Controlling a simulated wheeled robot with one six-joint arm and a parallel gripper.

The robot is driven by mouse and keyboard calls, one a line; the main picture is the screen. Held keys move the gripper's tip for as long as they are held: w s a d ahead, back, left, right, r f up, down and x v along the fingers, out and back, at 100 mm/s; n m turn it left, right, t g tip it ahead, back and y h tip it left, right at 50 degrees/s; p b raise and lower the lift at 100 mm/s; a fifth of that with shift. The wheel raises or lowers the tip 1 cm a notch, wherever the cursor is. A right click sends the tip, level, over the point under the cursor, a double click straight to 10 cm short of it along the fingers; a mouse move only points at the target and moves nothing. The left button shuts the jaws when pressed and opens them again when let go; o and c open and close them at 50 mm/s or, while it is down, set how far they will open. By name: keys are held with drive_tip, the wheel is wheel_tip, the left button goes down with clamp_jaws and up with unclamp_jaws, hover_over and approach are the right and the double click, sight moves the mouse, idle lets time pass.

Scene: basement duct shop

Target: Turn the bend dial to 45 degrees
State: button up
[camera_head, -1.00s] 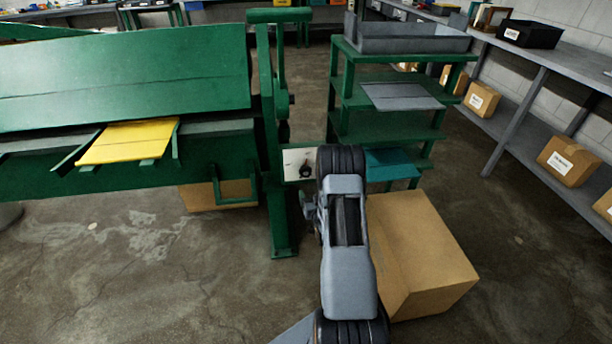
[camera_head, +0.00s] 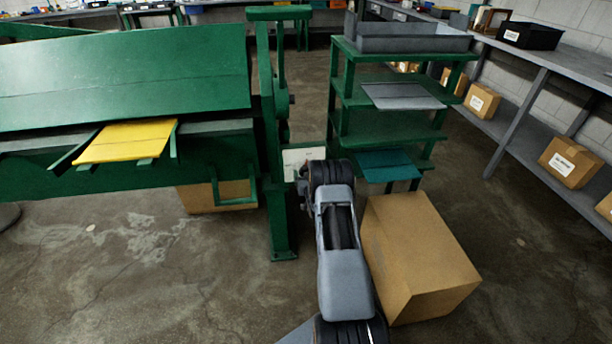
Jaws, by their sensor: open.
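The green bending machine (camera_head: 125,80) fills the left side of the view, with a yellow sheet (camera_head: 125,141) on its front supports. A small white dial plate (camera_head: 293,160) is fixed at the machine's right end post. My arm now covers the plate's lower right part, and the dark dial knob is hidden behind it. My gripper (camera_head: 303,182) is at the plate, only partly visible at the left side of my wrist. Its fingers are too small and covered to make out, and I cannot tell whether they touch the knob.
A green shelf rack (camera_head: 388,100) with a grey tray, a grey sheet and a teal sheet stands right of the dial plate. A large cardboard box (camera_head: 420,255) sits on the floor close to the right of my arm. The floor at left front is clear.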

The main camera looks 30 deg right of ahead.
drive_tip(key=shift+w+d, duration=0.1)
drive_tip(key=shift+w, duration=0.2)
drive_tip(key=c, duration=0.9)
